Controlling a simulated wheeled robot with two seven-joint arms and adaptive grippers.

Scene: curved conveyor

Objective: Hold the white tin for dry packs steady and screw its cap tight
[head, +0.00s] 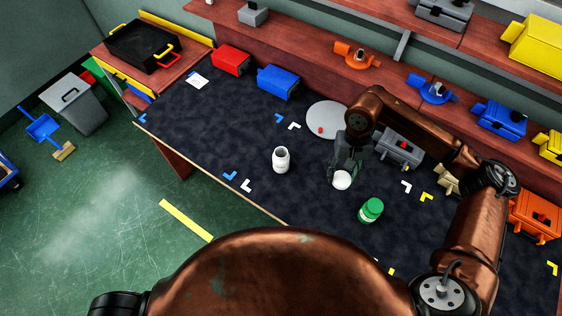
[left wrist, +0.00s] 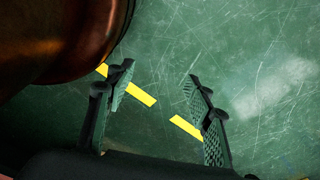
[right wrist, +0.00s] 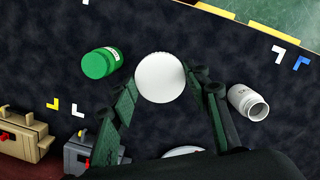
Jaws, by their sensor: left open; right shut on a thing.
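The white tin (head: 281,159) stands upright on the dark mat with its mouth open and uncapped; it also shows in the right wrist view (right wrist: 248,102). My right gripper (head: 345,168) is shut on the round white cap (head: 342,181), to the right of the tin and apart from it. The cap shows as a plain white disc between the fingertips in the right wrist view (right wrist: 160,77). Its height above the mat is hard to tell. My left gripper (left wrist: 157,84) is open and empty over the green floor, and is out of the head view.
A green-capped jar (head: 371,210) stands to the right of the cap. A grey round plate (head: 325,119) with a small red piece lies behind. Red (head: 230,61) and blue (head: 278,82) boxes line the back. The mat around the tin is clear.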

